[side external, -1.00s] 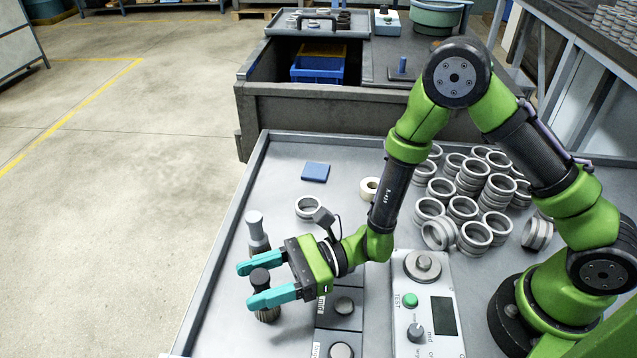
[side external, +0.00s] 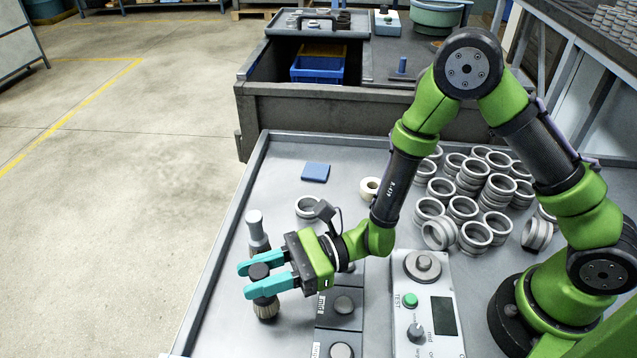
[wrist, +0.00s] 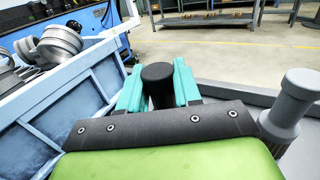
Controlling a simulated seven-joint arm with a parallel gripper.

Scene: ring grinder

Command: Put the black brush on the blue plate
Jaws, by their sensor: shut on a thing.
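In the wrist view the black handle top (wrist: 157,78) sits between the two teal fingers. I cannot tell whether the bristles touch the table. The blue plate (side external: 315,172) is a small flat square lying on the table, further back and to the right of my gripper.
A grey-handled brush (side external: 256,228) stands just behind my gripper. A single ring (side external: 308,207) and a white roll (side external: 370,188) lie near the plate. Several stacked metal rings (side external: 470,200) fill the right side. A tester box (side external: 428,300) stands in front. Table around the plate's left is clear.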

